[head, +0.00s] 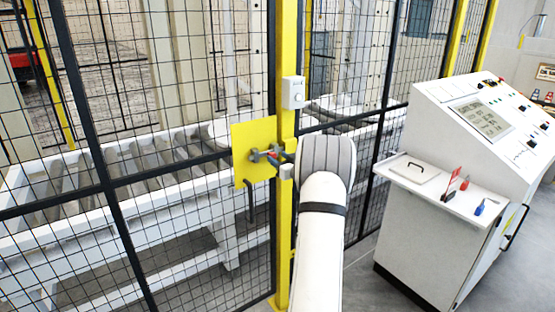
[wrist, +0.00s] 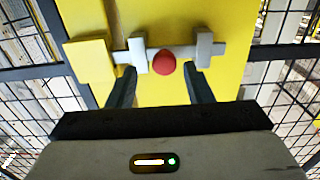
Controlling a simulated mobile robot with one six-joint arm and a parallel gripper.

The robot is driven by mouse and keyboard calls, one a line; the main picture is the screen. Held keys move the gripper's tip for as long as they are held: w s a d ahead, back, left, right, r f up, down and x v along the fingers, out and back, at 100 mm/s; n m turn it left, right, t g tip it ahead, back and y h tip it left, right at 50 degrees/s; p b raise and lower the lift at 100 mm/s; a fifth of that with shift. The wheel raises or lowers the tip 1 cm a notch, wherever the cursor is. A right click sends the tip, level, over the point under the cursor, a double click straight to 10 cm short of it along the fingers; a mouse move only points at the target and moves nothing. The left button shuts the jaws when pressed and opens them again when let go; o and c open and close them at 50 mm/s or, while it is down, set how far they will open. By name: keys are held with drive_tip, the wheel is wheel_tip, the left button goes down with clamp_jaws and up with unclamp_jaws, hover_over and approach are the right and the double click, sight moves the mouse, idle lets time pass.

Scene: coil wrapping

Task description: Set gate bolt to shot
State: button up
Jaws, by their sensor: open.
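The gate bolt (wrist: 190,52) is a grey bar lying across a yellow plate (wrist: 175,20) in the wrist view, passing through two grey brackets. Its red round knob (wrist: 164,65) sits between the brackets, closer to the left one. The bar's left end meets a smaller yellow block (wrist: 88,60); contact is unclear. My gripper (wrist: 161,72) is open, its two dark fingers on either side of the knob with gaps. In the head view the bolt (head: 265,154) shows on the yellow plate (head: 245,135) beside the yellow post, and my arm partly covers the area.
A yellow post (head: 285,230) with a grey box (head: 293,92) stands right of the plate. Black mesh fence (head: 110,200) surrounds a roller conveyor (head: 60,200) behind. A white control console (head: 440,240) with small tools on its shelf stands to the right.

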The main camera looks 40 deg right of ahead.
drive_tip(key=s+b, duration=0.1)
drive_tip(key=s, duration=0.5)
drive_tip(key=shift+s+a, duration=0.2)
drive_tip(key=shift+s, duration=0.1)
drive_tip(key=w+a+r+m+g+h, duration=0.1)
drive_tip(key=a+r+g, duration=0.1)
drive_tip(key=a, duration=0.3)
drive_tip(key=w+a+r+g+h, duration=0.1)
drive_tip(key=a+r+h, duration=0.15)
drive_tip(key=a, duration=0.25)
drive_tip(key=s+a+g, duration=0.4)
drive_tip(key=s+a, duration=0.1)
drive_tip(key=a, duration=0.7)
drive_tip(key=s+a+f+n+g+y, duration=0.1)
drive_tip(key=s+a+g, duration=0.3)
drive_tip(key=s+a, duration=0.7)
drive_tip(key=s+a+f+g+y, duration=0.3)
drive_tip(key=s+a, duration=0.8)
drive_tip(key=s, duration=0.4)
drive_tip(key=shift+s+a+f+n+g+y, duration=0.2)
drive_tip(key=shift+s+f+n+g+y, duration=0.2)
drive_tip(key=shift+f+g, duration=0.35)
